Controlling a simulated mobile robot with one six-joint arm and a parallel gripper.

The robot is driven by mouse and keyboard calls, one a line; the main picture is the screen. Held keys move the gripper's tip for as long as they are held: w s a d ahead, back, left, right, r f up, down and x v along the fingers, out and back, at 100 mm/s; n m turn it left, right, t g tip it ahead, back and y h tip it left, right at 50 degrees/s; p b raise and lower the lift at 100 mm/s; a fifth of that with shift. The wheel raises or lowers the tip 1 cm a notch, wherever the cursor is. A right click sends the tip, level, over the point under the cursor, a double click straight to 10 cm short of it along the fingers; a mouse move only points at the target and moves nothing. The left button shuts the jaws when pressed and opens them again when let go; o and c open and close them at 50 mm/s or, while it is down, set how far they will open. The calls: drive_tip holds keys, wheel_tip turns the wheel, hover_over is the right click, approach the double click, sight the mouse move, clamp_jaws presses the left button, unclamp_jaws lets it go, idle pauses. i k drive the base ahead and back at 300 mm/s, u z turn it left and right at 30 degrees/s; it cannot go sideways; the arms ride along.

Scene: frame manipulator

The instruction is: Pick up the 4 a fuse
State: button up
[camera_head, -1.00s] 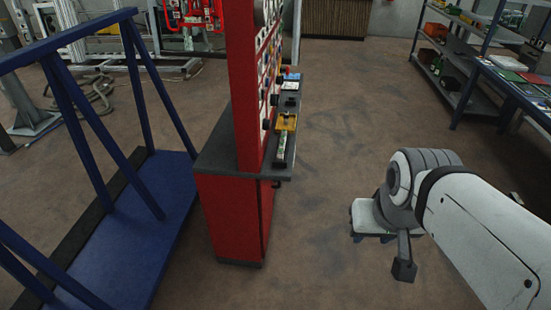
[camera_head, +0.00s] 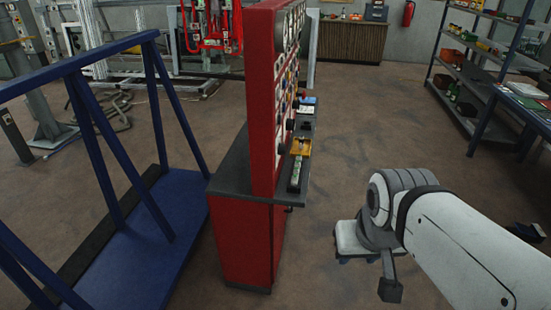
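I cannot make out a 4 a fuse; any fuse is too small to tell at this distance. A red panel cabinet (camera_head: 240,245) stands in the middle, seen nearly edge-on, with small parts on its right face. Its dark ledge (camera_head: 304,133) bears a yellow item (camera_head: 301,147), a long pale item (camera_head: 295,174) and a blue and white item (camera_head: 306,108). My gripper (camera_head: 390,289) hangs at the end of my white arm, right of the cabinet and apart from it. Only a dark end part of it shows, so its opening cannot be told.
A blue frame with a platform (camera_head: 130,245) stands left of the cabinet. Shelves (camera_head: 470,60) and a blue table (camera_head: 518,110) are at the right. A wooden counter (camera_head: 345,40) and a fire extinguisher (camera_head: 408,13) are at the back. The floor (camera_head: 365,120) right of the cabinet is clear.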

sight(294, 178)
drive_tip(key=u, duration=0.1)
drive_tip(key=i, duration=1.2)
drive_tip(key=z, duration=0.45)
